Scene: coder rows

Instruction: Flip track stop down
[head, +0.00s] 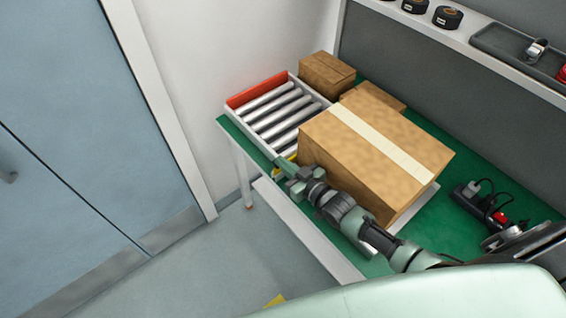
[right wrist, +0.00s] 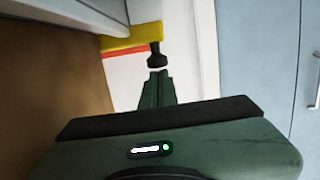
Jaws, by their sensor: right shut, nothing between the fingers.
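A roller track (head: 280,112) with white side rails lies at the far left end of the green-topped table. A yellow bar (head: 290,152), likely the track stop, crosses it between the rollers and a large box; the box hides most of it. In the right wrist view the yellow bar (right wrist: 130,40) has a black knob (right wrist: 156,56) at its end. My right gripper (head: 281,161) is shut and empty beside the track's near side. Its fingertips (right wrist: 158,74) are just short of the knob; I cannot tell whether they touch. My left gripper is not in view.
A large taped cardboard box (head: 375,150) stands on the track, close beside my right arm. Smaller boxes (head: 327,74) stand behind. A red end plate (head: 256,90) closes the far end. A power strip (head: 483,203) lies at right. Floor left of the table is clear.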

